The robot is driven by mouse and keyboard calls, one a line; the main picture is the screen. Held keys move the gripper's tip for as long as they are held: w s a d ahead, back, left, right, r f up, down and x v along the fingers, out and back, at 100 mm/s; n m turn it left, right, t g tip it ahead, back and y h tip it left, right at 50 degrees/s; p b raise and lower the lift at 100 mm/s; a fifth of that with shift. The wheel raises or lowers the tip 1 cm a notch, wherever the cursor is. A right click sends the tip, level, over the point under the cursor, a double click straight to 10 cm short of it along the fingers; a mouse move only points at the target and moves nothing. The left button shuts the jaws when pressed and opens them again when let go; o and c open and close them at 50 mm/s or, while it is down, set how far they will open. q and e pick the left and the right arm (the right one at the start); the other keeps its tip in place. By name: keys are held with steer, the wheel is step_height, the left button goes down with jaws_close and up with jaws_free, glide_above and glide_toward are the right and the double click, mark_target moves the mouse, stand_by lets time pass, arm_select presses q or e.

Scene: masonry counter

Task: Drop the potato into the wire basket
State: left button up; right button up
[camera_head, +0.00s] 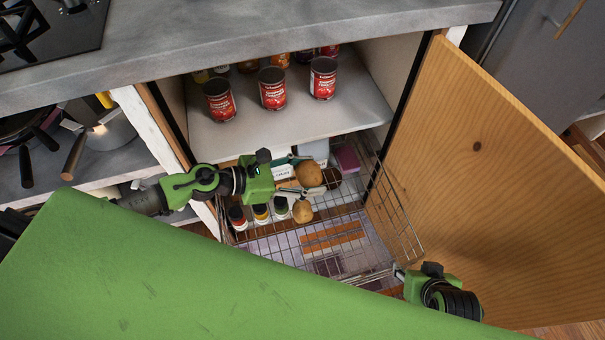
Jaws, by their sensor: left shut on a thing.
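My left gripper (311,175) is shut on a brown potato (308,173) and holds it over the wire basket (405,222). The basket is pulled out of the lower part of the open cabinet. A second potato (302,211) shows just below the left gripper, within the basket's outline. A darker round item (331,179) is partly hidden behind the held potato. My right gripper (399,271) is at the front right corner of the basket. Its fingers are small in view, and I cannot tell whether they grip the wire.
Several red-labelled cans (272,88) stand on the shelf (255,131) above the basket. Several dark-capped jars (261,213) stand at the basket's left. The wooden door (500,180) is open at the right. The basket's front middle looks clear.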

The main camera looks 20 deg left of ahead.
arm_select(q)
steer(key=f, duration=0.1)
steer(key=s+a+f+p, duration=0.1)
steer(key=shift+f, duration=0.3)
arm_select(e)
steer(key=s+d+f+g, duration=0.1)
steer(key=s+d+g, duration=0.15)
steer(key=s, duration=0.35)
arm_select(q)
step_height(320, 180, down, 6)
steer(key=b, duration=0.5)
steer(key=shift+f, duration=0.2)
arm_select(e)
step_height(320, 180, up, 7)
steer(key=w+a+t, duration=0.1)
steer(key=w+t, duration=0.1)
steer(key=shift+a+r, duration=0.15)
steer(key=shift+r, duration=0.05)
arm_select(q)
steer(key=o, duration=1.2)
